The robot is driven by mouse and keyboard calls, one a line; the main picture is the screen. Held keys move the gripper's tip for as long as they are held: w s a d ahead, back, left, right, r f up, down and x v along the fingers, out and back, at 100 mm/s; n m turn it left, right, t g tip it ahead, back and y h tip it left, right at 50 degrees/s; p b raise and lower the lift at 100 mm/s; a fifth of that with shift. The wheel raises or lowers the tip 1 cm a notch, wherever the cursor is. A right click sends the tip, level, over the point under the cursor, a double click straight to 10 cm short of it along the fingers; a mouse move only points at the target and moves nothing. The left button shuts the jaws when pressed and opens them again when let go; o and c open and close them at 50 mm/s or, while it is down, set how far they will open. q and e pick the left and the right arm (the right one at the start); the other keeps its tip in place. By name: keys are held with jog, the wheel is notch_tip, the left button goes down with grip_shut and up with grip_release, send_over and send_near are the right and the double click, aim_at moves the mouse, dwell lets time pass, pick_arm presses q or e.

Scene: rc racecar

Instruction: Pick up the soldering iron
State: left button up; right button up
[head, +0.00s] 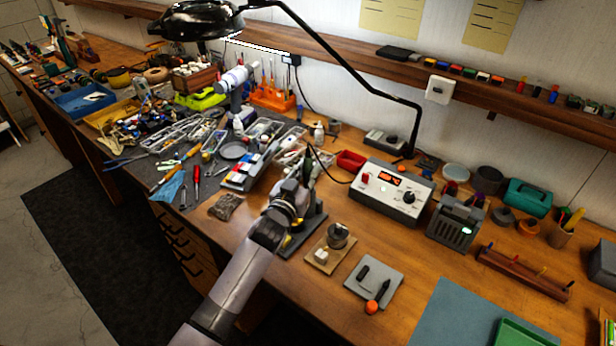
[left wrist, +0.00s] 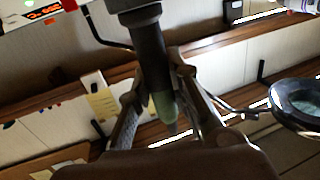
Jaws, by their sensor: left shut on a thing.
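My left gripper (head: 302,180) is above the workbench, in front of the white soldering station (head: 392,194). It is shut on the soldering iron, which shows in the left wrist view as a thick dark handle (left wrist: 150,48) with a dull green part between the two fingers (left wrist: 160,75). In the head view only a thin dark green piece (head: 308,163) shows beyond the gripper. A dark stand with a yellow patch (head: 288,243) is partly hidden behind my arm. I cannot tell whether the iron touches the stand. My right gripper is not in view.
A brass-coloured tip cleaner (head: 337,236) and a grey pad with dark tools (head: 374,280) stand right of my arm. Left are a parts tray (head: 247,170) and crowded tools. A lamp (head: 198,20) hangs above. Bare wood (head: 420,255) lies front right.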

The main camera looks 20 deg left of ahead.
pick_arm(q)
grip_shut()
jog(key=shift+r, duration=0.5)
notch_tip(320, 180, up, 19)
jog(key=b, duration=0.2)
jog(key=shift+b, duration=0.35)
